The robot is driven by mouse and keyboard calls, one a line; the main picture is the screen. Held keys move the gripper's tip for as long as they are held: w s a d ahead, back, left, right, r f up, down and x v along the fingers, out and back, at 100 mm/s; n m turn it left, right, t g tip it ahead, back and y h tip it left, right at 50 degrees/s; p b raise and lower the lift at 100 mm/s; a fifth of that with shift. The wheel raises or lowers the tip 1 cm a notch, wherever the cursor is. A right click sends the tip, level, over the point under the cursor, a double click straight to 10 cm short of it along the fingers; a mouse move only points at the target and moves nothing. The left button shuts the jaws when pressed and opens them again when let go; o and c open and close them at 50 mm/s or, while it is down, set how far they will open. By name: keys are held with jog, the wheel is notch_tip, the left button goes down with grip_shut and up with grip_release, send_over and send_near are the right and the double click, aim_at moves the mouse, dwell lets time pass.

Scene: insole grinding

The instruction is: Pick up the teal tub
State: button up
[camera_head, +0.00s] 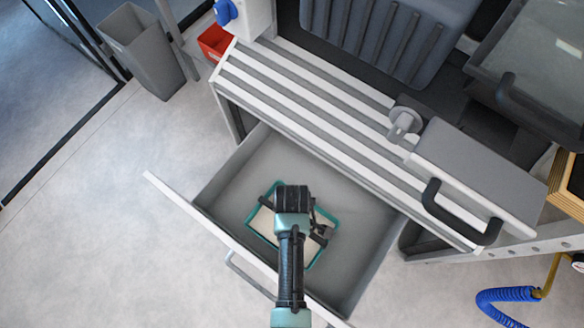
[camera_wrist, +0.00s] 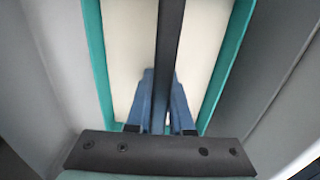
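The teal tub (camera_head: 317,263) lies in the open drawer. It has a teal rim and a pale inside. A dark bar lies lengthwise over its middle in the wrist view (camera_wrist: 170,35). My gripper (camera_head: 291,200) is over the tub in the head view, and the wrist hides much of the tub. In the wrist view my two blue fingers (camera_wrist: 164,95) lie on either side of the dark bar, close to it. I cannot tell whether they press on it. The tub's teal sides (camera_wrist: 97,60) show to the left and right of the fingers.
The grey drawer (camera_head: 365,215) is pulled out under a slatted bench top (camera_head: 300,85), with its walls around the tub. A vise-like device with a black handle (camera_head: 470,225) sits on the bench. A grey bin (camera_head: 145,55) and a red box (camera_head: 214,42) stand at the upper left.

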grip_shut()
dwell(1.1)
jog(key=shift+r, duration=0.1)
notch_tip(320, 180, up, 10)
jog(key=shift+f+p, duration=0.1)
jog(key=shift+p, duration=1)
grip_release()
grip_shut()
